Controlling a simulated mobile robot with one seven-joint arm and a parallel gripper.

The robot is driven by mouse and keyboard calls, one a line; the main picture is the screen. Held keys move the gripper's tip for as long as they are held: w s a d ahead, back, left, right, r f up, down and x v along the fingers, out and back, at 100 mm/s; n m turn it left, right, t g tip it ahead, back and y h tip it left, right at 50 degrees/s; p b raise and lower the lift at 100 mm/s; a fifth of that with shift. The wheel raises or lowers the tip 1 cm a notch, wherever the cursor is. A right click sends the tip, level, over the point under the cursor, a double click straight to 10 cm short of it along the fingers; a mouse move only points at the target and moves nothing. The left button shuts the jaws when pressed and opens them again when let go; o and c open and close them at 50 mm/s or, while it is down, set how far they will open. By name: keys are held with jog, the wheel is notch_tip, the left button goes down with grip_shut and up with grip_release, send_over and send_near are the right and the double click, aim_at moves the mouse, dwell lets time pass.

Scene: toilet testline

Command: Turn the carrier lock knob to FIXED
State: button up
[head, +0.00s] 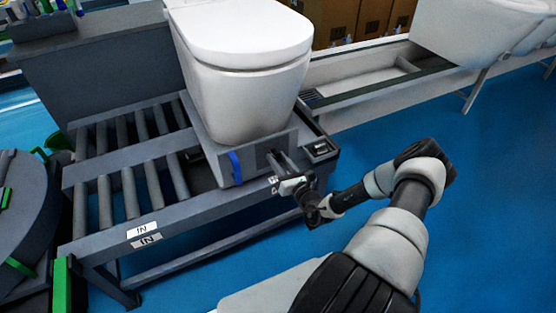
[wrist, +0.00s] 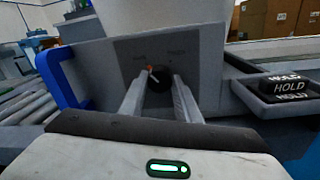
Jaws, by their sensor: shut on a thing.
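The carrier lock knob is a small dark round knob (wrist: 158,79) with an orange-red pointer mark, on the grey front plate of the carrier (wrist: 107,60). The pointer leans to the upper left; the labels above the knob are too small to read surely. My gripper (wrist: 159,84) has one pale finger on each side of the knob and is shut on it. In the head view my gripper (head: 277,160) reaches the carrier's front face and hides the knob. A white toilet (head: 240,90) stands upright on the carrier.
A black HOLD button (wrist: 289,87) sits in a grey box right of the knob. A blue lever (head: 235,167) is on the carrier's left front. The roller conveyor (head: 115,223) extends left; blue floor in front is clear.

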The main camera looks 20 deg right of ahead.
jog(key=m, duration=0.4)
jog(key=shift+a+p, duration=0.1)
jog(key=shift+p, duration=0.3)
jog(key=m, duration=0.3)
jog(key=shift+f+m, duration=0.1)
jog(key=shift+m, duration=0.2)
jog(key=m, duration=0.4)
jog(key=shift+m, duration=0.3)
jog(key=shift+a+m+h, duration=0.1)
jog(key=shift+m+h, duration=0.2)
jog(key=shift+m, duration=1.7)
jog(key=o, duration=1.1)
jog(key=shift+t, duration=0.3)
